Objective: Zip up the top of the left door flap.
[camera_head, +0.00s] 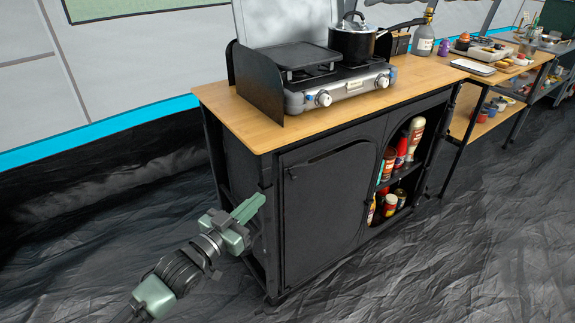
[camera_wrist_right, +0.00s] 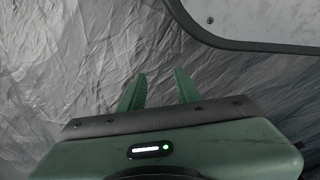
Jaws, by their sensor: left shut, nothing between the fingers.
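The black cabinet under the wooden worktop has a left door flap (camera_head: 322,215) of dark fabric. The flap hangs over the left opening, with a dark slit along its top edge. A small dark tab, perhaps the zip pull (camera_head: 291,173), shows at the flap's upper left corner. My left gripper (camera_head: 259,202) has green fingers, shut and empty, beside the cabinet's front left edge, lower left of that tab. I cannot tell if it touches the cabinet. My right gripper (camera_wrist_right: 159,84) shows only in its wrist view, its fingers apart with nothing between them.
The cabinet's right opening shows bottles and jars (camera_head: 390,205) on shelves. A stove (camera_head: 305,80) with a pot (camera_head: 353,42) stands on the wooden worktop (camera_head: 225,108). Another table with dishes is at the right. The dark floor sheet (camera_head: 440,275) in front is clear.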

